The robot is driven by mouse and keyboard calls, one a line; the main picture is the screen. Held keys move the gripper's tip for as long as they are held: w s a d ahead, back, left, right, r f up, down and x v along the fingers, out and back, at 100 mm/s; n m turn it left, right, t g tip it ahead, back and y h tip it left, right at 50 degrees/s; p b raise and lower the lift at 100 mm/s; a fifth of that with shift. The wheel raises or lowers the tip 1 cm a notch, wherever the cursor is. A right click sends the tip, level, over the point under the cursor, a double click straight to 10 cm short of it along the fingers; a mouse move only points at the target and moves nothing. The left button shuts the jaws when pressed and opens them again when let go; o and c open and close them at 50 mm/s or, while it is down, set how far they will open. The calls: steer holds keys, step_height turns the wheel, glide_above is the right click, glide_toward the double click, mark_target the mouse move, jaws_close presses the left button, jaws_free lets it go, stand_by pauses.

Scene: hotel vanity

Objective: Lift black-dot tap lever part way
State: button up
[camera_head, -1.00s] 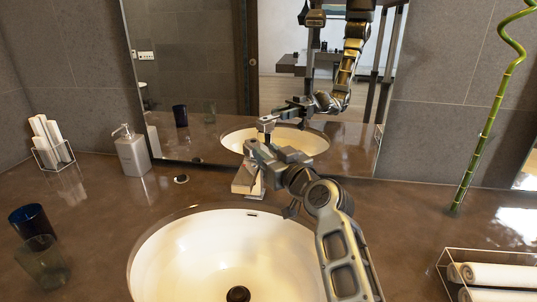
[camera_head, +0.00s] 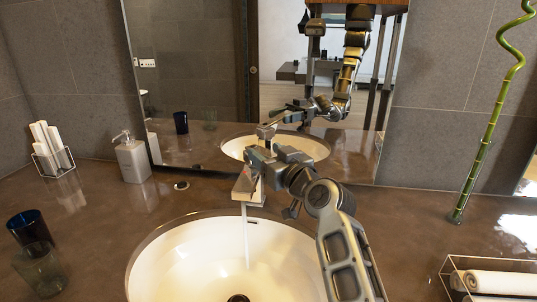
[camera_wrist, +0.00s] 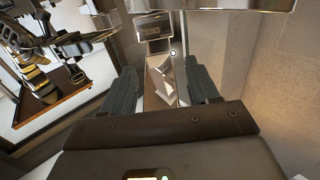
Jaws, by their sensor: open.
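The metal tap (camera_head: 247,187) stands behind the sink, its spout over the basin. A thin stream of water (camera_head: 246,235) runs from it into the sink (camera_head: 190,255). My gripper (camera_head: 255,156) is at the top of the tap, where the lever is, and largely hides the lever. In the wrist view my gripper (camera_wrist: 163,84) has its two dark fingers apart, with pale metal tap parts (camera_wrist: 165,82) showing between and beyond them. I cannot make out a black dot, or whether a finger touches the lever.
A soap dispenser (camera_head: 132,158), a rack of rolled towels (camera_head: 52,150) and two cups, one dark blue (camera_head: 29,228), stand on the left. A mirror (camera_head: 200,80) rises close behind the tap. A bamboo stalk (camera_head: 478,165) and a towel tray (camera_head: 490,262) are on the right.

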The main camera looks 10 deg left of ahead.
steer(key=b+v, duration=0.1)
steer(key=v, duration=0.6)
steer(key=shift+s+d, duration=0.25)
steer(key=shift+s, duration=0.1)
